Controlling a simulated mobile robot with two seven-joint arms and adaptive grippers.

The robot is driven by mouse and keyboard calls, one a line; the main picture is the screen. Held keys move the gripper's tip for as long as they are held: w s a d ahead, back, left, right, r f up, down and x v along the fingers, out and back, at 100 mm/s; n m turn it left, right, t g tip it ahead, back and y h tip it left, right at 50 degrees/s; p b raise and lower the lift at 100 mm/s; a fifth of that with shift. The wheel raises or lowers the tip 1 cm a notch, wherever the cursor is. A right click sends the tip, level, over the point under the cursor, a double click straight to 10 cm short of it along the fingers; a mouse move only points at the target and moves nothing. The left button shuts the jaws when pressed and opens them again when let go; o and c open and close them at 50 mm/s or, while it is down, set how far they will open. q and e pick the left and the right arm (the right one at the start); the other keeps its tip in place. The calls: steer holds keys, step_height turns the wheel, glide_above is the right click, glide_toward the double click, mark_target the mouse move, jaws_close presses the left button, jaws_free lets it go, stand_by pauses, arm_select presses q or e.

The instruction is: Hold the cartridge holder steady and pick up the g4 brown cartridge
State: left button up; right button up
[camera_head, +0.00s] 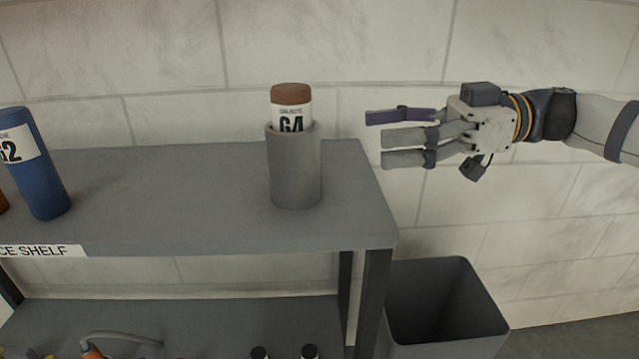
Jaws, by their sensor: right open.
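The G4 brown cartridge (291,95) has a brown cap and a white label reading "G4". It stands upright in the grey cylindrical cartridge holder (295,172), with its lower part hidden inside. The holder stands on the top of the grey shelf (170,190), near its right end. My right gripper (378,138) is open and empty, to the right of the cartridge and apart from it. Its fingers point left, at about the height of the label and the holder's rim. My left gripper is not in view.
A blue G2 cartridge (36,170) stands slightly tilted in view at the shelf's left. A dark grey open bin (470,300) is below, right of the shelf. The lower shelf (210,325) holds several small items. The top between the blue cartridge and the holder is clear.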

steer(key=b, duration=0.2)
glide_toward(304, 178)
steer(key=w, duration=0.1)
steer(key=w+f, duration=0.1)
steer(key=w, duration=0.1)
steer(key=shift+f, duration=0.5)
steer(key=a, duration=1)
steer(key=shift+f, duration=0.3)
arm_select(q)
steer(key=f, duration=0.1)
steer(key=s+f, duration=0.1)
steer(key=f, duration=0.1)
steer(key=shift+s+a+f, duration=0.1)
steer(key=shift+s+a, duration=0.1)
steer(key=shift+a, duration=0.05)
arm_select(e)
steer(key=c, duration=0.8)
steer(key=shift+o, duration=0.2)
